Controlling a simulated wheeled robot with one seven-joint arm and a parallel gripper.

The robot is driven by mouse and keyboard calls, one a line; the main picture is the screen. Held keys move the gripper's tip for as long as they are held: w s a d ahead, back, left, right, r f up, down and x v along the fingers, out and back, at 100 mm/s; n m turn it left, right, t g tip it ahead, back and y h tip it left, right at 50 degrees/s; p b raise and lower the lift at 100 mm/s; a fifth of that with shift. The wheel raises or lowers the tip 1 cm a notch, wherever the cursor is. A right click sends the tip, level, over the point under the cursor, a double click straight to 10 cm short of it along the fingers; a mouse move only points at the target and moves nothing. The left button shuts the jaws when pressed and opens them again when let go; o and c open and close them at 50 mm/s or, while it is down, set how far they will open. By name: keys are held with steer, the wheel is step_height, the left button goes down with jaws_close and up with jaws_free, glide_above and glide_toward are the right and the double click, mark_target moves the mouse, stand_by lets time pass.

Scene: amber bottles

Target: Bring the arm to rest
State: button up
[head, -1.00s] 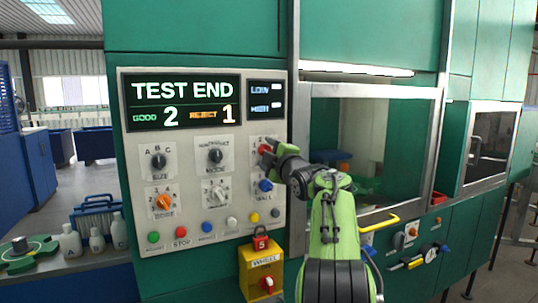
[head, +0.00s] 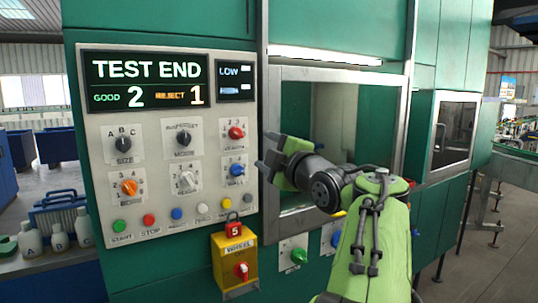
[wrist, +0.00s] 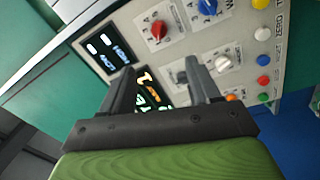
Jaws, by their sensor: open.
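My gripper (head: 266,152) is open and empty. In the head view it is at the right edge of the control panel (head: 205,222), in front of the window frame, with its fingers pointing left. In the wrist view its two spread fingers (wrist: 160,82) stand in front of the panel, with nothing between them. The red knob (head: 236,132) and blue knob (head: 236,170) are just left of the fingertips and uncovered. The display (head: 150,82) reads TEST END, GOOD 2, REJECT 1.
A yellow box with a red padlock (head: 234,230) hangs below the panel. The window (head: 345,120) lies behind my arm. White bottles (head: 58,236) stand on a bench at lower left. An open aisle is at right.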

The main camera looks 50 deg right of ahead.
steer(key=shift+w, duration=0.1)
stand_by(0.3)
steer(key=a+f+m+g+y+p, duration=0.2)
steer(key=a+f+m, duration=0.15)
steer(key=a, duration=0.65)
steer(key=a+f+m+g+y+p, duration=0.25)
steer(key=a+f, duration=0.25)
steer(key=a, duration=0.5)
steer(key=s+a+f+m+g+p, duration=0.1)
steer(key=s+a+f+g, duration=0.3)
steer(key=s+f, duration=0.4)
steer(key=s+a+f+m+g+p, duration=0.1)
steer(key=s+a+f+m+g, duration=0.3)
steer(key=s+a+f, duration=0.2)
steer(key=s+f+y, duration=0.1)
steer(key=s+f, duration=0.1)
steer(key=s, duration=0.2)
steer(key=shift+s+a+f, duration=0.15)
steer(key=shift+s+a, duration=0.1)
